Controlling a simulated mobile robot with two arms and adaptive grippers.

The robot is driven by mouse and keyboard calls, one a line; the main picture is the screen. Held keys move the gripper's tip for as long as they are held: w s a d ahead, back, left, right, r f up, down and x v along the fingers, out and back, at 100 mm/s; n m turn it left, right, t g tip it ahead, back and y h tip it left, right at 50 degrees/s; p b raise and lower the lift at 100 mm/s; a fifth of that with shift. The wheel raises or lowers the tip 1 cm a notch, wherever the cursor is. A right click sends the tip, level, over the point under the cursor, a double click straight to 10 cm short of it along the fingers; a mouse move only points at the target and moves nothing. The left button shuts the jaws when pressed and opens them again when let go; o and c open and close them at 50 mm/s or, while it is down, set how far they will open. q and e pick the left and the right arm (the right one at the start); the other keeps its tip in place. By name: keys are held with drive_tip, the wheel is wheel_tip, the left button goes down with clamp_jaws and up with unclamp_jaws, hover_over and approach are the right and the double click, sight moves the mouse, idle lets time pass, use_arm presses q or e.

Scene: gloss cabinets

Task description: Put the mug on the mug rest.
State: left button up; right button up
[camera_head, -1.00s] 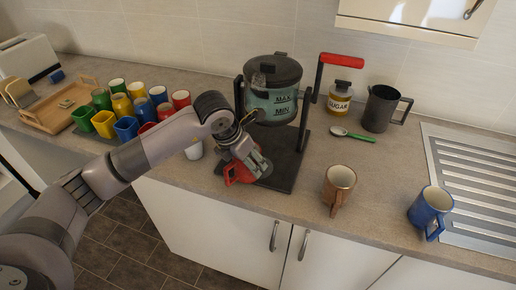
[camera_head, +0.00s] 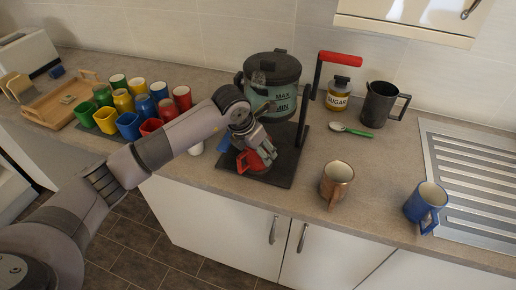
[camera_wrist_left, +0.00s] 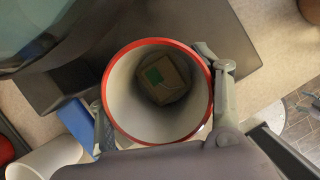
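The red mug (camera_head: 258,164) is in my left gripper (camera_head: 259,145), over the dark base plate (camera_head: 285,176) of the kettle stand, which looks like the mug rest. The left wrist view looks down into the mug (camera_wrist_left: 205,112): red rim, pale inside, and a tea bag (camera_wrist_left: 160,80) with a green tag at the bottom. The fingers (camera_wrist_left: 163,112) are closed against the mug's two sides. I cannot tell whether the mug's underside touches the plate.
A copper mug (camera_head: 337,178) and blue mug (camera_head: 425,203) stand to the right. A spoon (camera_head: 350,130), sugar jar (camera_head: 339,95) and dark jug (camera_head: 378,104) are behind. Several coloured cups (camera_head: 129,125) crowd the left.

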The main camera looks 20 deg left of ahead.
use_arm(q)
drive_tip(key=shift+o, duration=1)
drive_tip(key=shift+r+p, duration=0.25)
drive_tip(key=shift+p, duration=0.1)
drive_tip(key=shift+s+a+r+b, duration=0.3)
drive_tip(key=shift+s+b, duration=0.25)
drive_tip(key=shift+b, duration=0.3)
drive_tip(key=s+a+b, duration=0.1)
drive_tip(key=s, duration=0.2)
drive_tip(key=s+a+b, duration=0.1)
drive_tip(key=s+a, duration=0.1)
drive_tip(key=s, duration=0.1)
drive_tip(key=s+a+b, duration=0.1)
drive_tip(key=s, duration=0.2)
drive_tip(key=shift+s+a, duration=0.2)
drive_tip(key=shift+s, duration=0.2)
drive_tip(key=shift+s+a+r, duration=0.1)
drive_tip(key=shift+s+r, duration=0.05)
drive_tip(key=shift+s, duration=0.1)
